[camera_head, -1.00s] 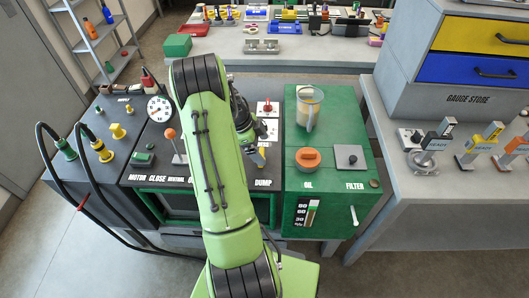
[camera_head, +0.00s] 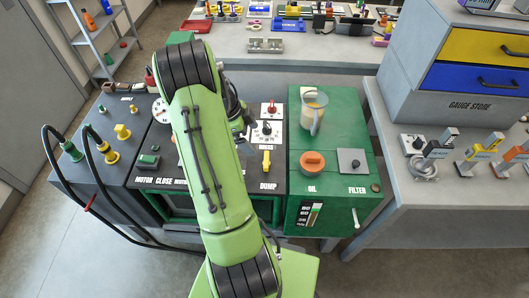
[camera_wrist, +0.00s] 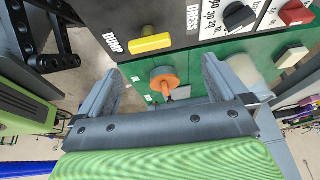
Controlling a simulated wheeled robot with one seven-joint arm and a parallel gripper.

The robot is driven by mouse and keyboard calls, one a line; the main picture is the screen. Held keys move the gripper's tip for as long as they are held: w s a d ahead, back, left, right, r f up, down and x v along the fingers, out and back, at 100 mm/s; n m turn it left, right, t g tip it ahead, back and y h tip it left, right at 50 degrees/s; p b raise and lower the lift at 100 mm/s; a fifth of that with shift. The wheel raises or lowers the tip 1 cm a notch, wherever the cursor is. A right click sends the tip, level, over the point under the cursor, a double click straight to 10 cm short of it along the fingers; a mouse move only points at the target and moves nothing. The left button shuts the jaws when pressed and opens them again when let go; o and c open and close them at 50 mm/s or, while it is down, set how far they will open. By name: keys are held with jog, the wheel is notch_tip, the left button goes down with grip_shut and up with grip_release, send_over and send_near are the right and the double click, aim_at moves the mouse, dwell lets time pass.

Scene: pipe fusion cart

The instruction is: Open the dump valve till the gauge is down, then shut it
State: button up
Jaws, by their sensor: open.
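The dump valve's yellow handle (camera_head: 266,160) stands just above the DUMP label on the dark panel, pointing up and down in the head view. In the wrist view the handle (camera_wrist: 150,43) lies beyond my fingertips, apart from them. My gripper (camera_wrist: 162,75) is open, with nothing between its fingers. In the head view my arm hides most of the gripper. The round white pressure gauge (camera_head: 159,112) is partly covered by my arm, and its needle cannot be read.
To the right is a green oil unit with an orange cap (camera_head: 312,163), a clear jug (camera_head: 312,110) and a grey filter plate (camera_head: 351,161). Above the dump handle are a black knob (camera_head: 267,129) and a red switch (camera_head: 271,108). Hoses (camera_head: 62,185) loop at the left.

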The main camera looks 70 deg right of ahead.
jog(key=d+p+v, duration=0.1)
jog(key=p+v, duration=0.4)
jog(key=v, duration=0.4)
jog(key=shift+s+a+r, duration=0.2)
jog(key=shift+r, duration=0.3)
jog(key=shift+f, duration=0.1)
dwell(0.3)
jog(key=p+v, duration=0.3)
jog(key=v, duration=1.3)
jog(key=shift+s, duration=0.15)
jog(key=shift+d, duration=0.1)
